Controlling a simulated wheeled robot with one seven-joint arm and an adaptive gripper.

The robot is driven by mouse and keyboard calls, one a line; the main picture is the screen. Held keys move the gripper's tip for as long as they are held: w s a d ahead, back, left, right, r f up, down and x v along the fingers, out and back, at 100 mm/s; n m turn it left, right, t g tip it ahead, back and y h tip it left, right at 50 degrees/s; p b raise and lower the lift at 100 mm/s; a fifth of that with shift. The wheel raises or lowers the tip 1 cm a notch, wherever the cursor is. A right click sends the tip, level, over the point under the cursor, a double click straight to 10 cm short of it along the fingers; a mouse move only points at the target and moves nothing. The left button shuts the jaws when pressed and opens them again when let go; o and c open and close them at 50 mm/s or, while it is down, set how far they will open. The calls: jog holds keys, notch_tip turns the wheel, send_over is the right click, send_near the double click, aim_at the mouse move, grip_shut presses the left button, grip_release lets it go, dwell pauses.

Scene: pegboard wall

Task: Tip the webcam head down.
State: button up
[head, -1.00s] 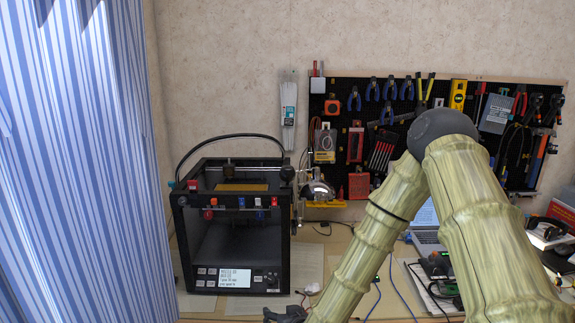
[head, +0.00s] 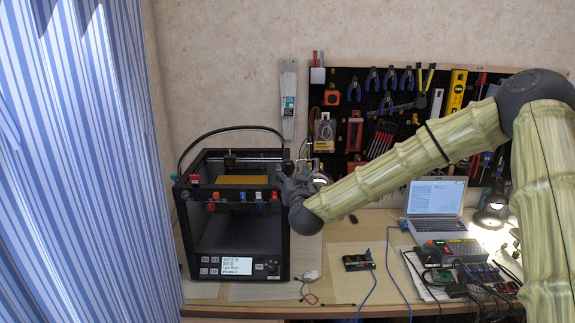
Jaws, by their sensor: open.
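My gripper (head: 284,180) is at the front right top corner of the black 3D printer, small and dark against the frame. Its jaws are open, though the fingers are hard to make out. A small dark rounded piece (head: 287,166) at that corner, just above the fingers, looks like the webcam head. I cannot tell its tilt, or whether the gripper touches it. My wrist and forearm reach in from the right and hide what lies behind them.
The 3D printer (head: 235,235) stands at the left of the bench, beside a striped curtain (head: 85,160). A pegboard of tools (head: 345,90) hangs behind.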

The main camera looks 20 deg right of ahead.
aim_at(289, 170)
jog(key=shift+w+d+p, duration=0.2)
jog(key=shift+w+p, duration=0.2)
jog(key=shift+w, duration=0.8)
jog(key=shift+w+d+p, duration=0.15)
jog(key=shift+w+p, duration=0.3)
jog(key=shift+w, duration=0.7)
jog(key=shift+w+d+p, duration=0.2)
jog(key=shift+w+p, duration=0.2)
jog(key=shift+w, duration=0.8)
jog(key=c, duration=1)
